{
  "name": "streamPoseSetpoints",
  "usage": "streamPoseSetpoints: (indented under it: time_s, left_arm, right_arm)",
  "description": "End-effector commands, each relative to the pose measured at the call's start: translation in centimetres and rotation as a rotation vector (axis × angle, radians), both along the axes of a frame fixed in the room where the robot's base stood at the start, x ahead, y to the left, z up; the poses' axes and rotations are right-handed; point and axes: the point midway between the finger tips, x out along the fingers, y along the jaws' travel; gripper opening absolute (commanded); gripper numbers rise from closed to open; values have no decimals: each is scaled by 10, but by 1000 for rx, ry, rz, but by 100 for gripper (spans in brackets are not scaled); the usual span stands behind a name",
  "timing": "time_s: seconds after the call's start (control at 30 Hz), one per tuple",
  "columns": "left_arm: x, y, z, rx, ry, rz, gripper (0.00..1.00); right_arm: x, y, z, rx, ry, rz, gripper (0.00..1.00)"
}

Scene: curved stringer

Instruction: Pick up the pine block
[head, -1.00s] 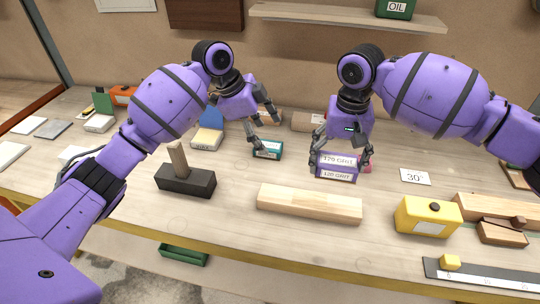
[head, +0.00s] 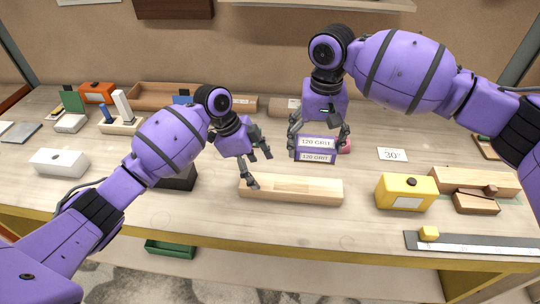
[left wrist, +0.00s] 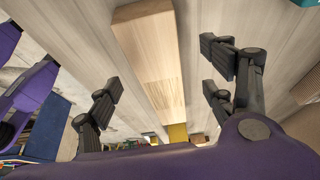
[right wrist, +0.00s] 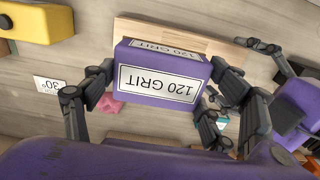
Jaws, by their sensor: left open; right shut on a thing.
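The pine block (head: 300,189) is a long, pale bar lying flat near the front of the bench. It runs between my left fingers in the left wrist view (left wrist: 150,55), and part of it shows behind the purple block in the right wrist view (right wrist: 180,32). My left gripper (head: 260,169) is open and empty over the pine block's left end; I cannot tell if a finger touches it. My right gripper (head: 318,150) is shut on a purple 120 GRIT block (right wrist: 158,78), behind the pine block's right half.
A dark block (head: 179,178) stands left of the pine block, partly behind my left arm. A yellow box (head: 405,194) stands to its right. A 30° card (head: 392,154) lies behind the yellow box. The bench's front edge is close in front of the pine block.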

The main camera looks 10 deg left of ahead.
Motion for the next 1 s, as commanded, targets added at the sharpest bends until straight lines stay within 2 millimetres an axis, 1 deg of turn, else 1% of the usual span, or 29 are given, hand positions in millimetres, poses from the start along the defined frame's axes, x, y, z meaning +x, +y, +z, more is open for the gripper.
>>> streamPoseSetpoints:
  time_s: [0.13,0.23,0.3,0.47,0.5,0.9,1.0]
  left_arm:
    - [-6,-5,-22,-1,1,-2,75]
    - [-5,-10,-34,-1,1,-1,75]
    - [-4,-12,-38,-1,0,-1,75]
    - [-4,-11,-38,0,-3,-1,75]
    - [-4,-11,-38,0,-3,-1,74]
    - [-4,-11,-37,0,-3,-2,21]
    - [-3,-12,-36,-2,-5,-2,9]
  right_arm:
    - [0,0,1,0,-2,0,57]
    - [0,0,1,0,-1,0,57]
    - [0,0,1,0,-2,0,57]
    - [0,0,1,0,-2,0,57]
    - [0,0,1,0,-2,0,57]
    - [0,0,1,0,-2,0,57]
    - [0,0,1,0,-2,0,57]
